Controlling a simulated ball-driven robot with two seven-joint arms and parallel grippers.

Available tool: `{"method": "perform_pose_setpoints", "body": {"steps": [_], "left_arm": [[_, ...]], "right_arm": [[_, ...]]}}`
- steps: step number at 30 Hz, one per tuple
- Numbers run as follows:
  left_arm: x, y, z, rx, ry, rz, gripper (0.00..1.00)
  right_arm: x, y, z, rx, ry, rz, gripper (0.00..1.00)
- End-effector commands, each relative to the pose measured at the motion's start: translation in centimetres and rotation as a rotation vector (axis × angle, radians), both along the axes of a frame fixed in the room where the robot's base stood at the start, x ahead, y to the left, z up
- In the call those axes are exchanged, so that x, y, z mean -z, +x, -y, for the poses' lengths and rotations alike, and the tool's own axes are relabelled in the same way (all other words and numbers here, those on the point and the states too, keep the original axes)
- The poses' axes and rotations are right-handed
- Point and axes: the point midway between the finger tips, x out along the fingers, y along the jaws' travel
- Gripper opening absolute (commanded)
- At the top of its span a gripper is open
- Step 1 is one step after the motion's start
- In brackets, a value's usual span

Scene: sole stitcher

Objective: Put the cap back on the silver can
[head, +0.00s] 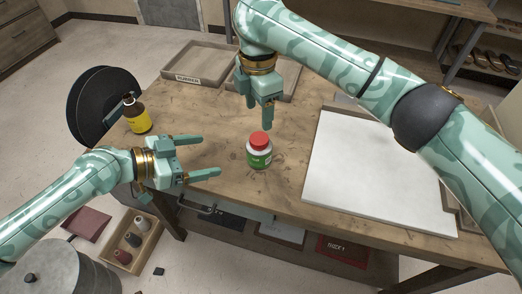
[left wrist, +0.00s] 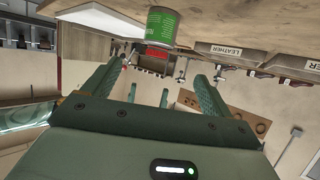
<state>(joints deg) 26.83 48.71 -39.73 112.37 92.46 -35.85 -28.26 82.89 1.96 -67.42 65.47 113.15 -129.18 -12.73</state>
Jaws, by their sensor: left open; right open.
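A silver-white can (head: 259,152) with a green label stands upright near the middle of the wooden table. A red cap (head: 259,138) sits on its top; I cannot tell how tightly. The can (left wrist: 163,24) shows inverted at the top of the left wrist view, with the red cap (left wrist: 158,52) below the label. My left gripper (head: 211,156) is open and empty, left of the can, fingers pointing toward it.
A brown bottle (head: 137,115) with a yellow label stands at the table's left edge beside a dark wheel (head: 96,105). Labelled trays (head: 199,82) lie at the back. A large white board (head: 370,170) covers the right side. The table's front edge is close to the can.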

Motion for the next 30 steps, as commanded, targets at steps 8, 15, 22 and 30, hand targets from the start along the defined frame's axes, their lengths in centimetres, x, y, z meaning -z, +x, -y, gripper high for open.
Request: {"method": "perform_pose_setpoints", "body": {"steps": [8, 15, 22, 30], "left_arm": [[1.0, 1.3, 2.6, 0.001, -0.004, 0.000, 0.85], [2.9, 3.5, 6.4, 0.001, -0.005, 0.000, 0.85], [4.7, 5.5, 10.0, 0.000, -0.003, -0.001, 0.85], [6.0, 7.0, 12.7, 0.001, -0.001, -0.001, 0.85]], "right_arm": [[0.0, 0.0, 0.0, 0.000, 0.001, 0.000, 0.60], [0.0, 0.0, 0.0, 0.001, 0.001, 0.000, 0.60], [0.0, 0.0, 0.0, 0.001, 0.001, 0.000, 0.60], [0.0, 0.0, 0.0, 0.001, 0.001, 0.000, 0.60]]}}
